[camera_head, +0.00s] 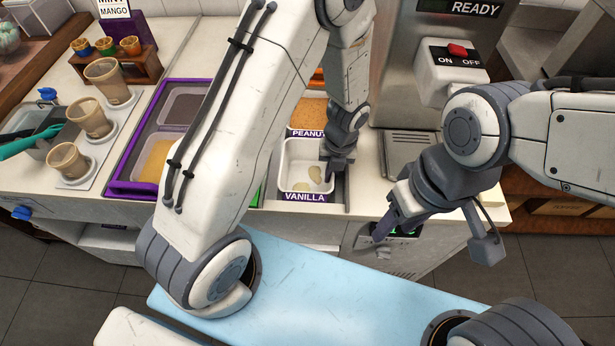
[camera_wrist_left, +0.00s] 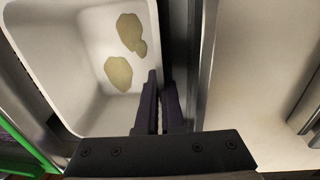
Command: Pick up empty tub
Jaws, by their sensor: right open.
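The nearly empty white tub (camera_head: 297,156) sits in the counter slot behind the VANILLA label (camera_head: 305,197). A few pale yellow smears lie on its floor, and they also show in the left wrist view of the tub (camera_wrist_left: 90,75). My left gripper (camera_head: 337,172) points down at the tub's right wall. In the left wrist view its dark fingers (camera_wrist_left: 160,88) are close together with the wall's rim between them, one finger on the inner side. My right gripper (camera_head: 386,222) is open and empty, right of the tub and in front of the counter.
A PEANUT bin (camera_head: 308,112) is just behind the tub. A purple-framed tray (camera_head: 118,185) with more bins is at left, partly hidden by my left arm. Cups (camera_head: 70,160) stand further left. A machine with a red switch (camera_head: 457,50) is at back right.

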